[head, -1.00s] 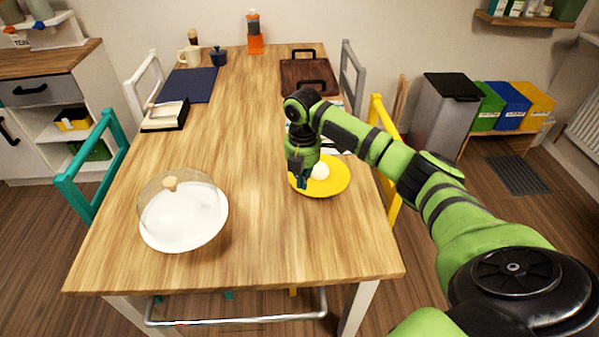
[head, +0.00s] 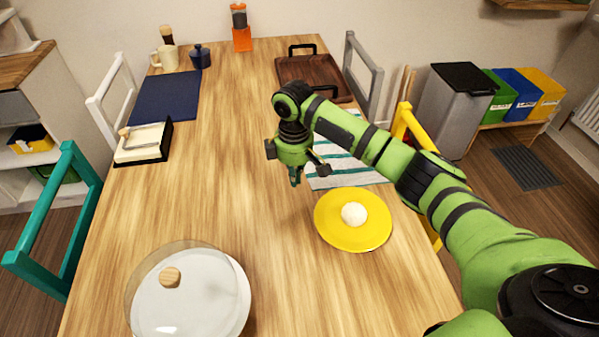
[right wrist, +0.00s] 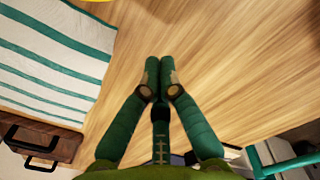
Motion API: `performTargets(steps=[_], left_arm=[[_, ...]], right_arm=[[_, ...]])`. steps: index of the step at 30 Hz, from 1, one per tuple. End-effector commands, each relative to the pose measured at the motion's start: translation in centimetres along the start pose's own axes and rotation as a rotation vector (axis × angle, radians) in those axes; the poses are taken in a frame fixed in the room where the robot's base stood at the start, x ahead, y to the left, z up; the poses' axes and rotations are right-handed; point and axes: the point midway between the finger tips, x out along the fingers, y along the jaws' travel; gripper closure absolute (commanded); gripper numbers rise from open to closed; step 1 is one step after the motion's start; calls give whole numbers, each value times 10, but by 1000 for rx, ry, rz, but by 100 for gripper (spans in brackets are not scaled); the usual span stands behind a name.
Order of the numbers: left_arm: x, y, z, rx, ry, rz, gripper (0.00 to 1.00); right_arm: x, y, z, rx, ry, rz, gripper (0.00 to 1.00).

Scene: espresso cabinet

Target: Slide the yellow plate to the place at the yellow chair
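The yellow plate (head: 334,236) lies flat on the table near its right edge, with a white round thing (head: 354,214) on it. The yellow chair (head: 402,122) stands at the table's right side, behind and right of the plate, partly hidden by my right arm. A white and teal striped mat (head: 345,172) lies just behind the plate; it also shows in the right wrist view (right wrist: 60,65). My right gripper (head: 296,180) is above the table, left of the mat and behind and left of the plate, apart from it. Its fingertips (right wrist: 162,65) are together and empty. My left gripper is out of view.
A glass dome with a wooden knob (head: 170,278) stands at the front left. A brown tray (head: 305,72) lies behind the mat, with a grey chair (head: 362,80) beside it. A dark blue mat (head: 165,97) and a teal chair (head: 45,225) are left. The table's middle is clear.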

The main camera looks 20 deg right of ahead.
Motion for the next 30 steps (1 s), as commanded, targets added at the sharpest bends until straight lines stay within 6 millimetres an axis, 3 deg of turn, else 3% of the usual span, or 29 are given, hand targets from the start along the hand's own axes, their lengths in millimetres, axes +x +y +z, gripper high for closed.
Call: performTargets(steps=[5,10,15,18,30], left_arm=[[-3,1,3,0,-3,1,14],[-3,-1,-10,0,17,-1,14],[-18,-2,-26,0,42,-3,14],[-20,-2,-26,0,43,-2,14],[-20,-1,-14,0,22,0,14]], right_arm=[[40,-1,1,1,-5,-4,100],[75,-1,1,-1,-3,-3,100],[71,0,28,-2,-2,0,100],[72,0,36,-2,-1,-1,100],[73,0,41,-3,0,0,100]])
